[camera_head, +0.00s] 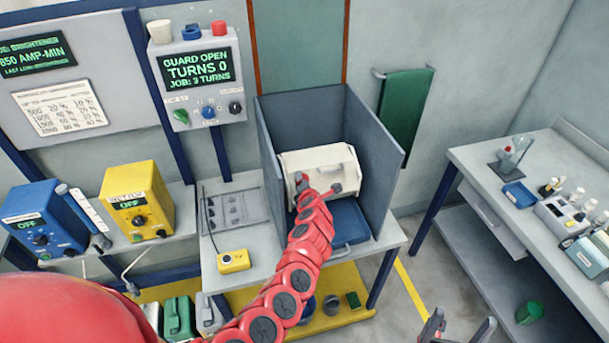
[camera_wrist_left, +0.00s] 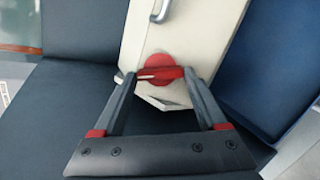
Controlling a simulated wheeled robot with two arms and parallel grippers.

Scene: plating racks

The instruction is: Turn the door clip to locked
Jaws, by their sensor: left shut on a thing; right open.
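The door clip (camera_wrist_left: 166,62) is a red disc with a red bar across it, on the cream face of the barrel (camera_head: 318,158). In the left wrist view the bar lies nearly level across the picture. My left gripper (camera_head: 318,186) is at the barrel's front, and its fingers close on the bar's two ends in the left wrist view (camera_wrist_left: 158,75). The clip is too small and covered to make out in the head view. My right gripper (camera_head: 458,328) is open and empty at the bottom edge, away from the barrel.
The barrel sits in a grey-walled booth (camera_head: 385,170) above a blue tray (camera_head: 345,222). A panel (camera_head: 203,68) reads GUARD OPEN, TURNS 0. A yellow pendant (camera_head: 233,261) lies left of the booth. A side bench (camera_head: 520,220) stands right, with open floor between.

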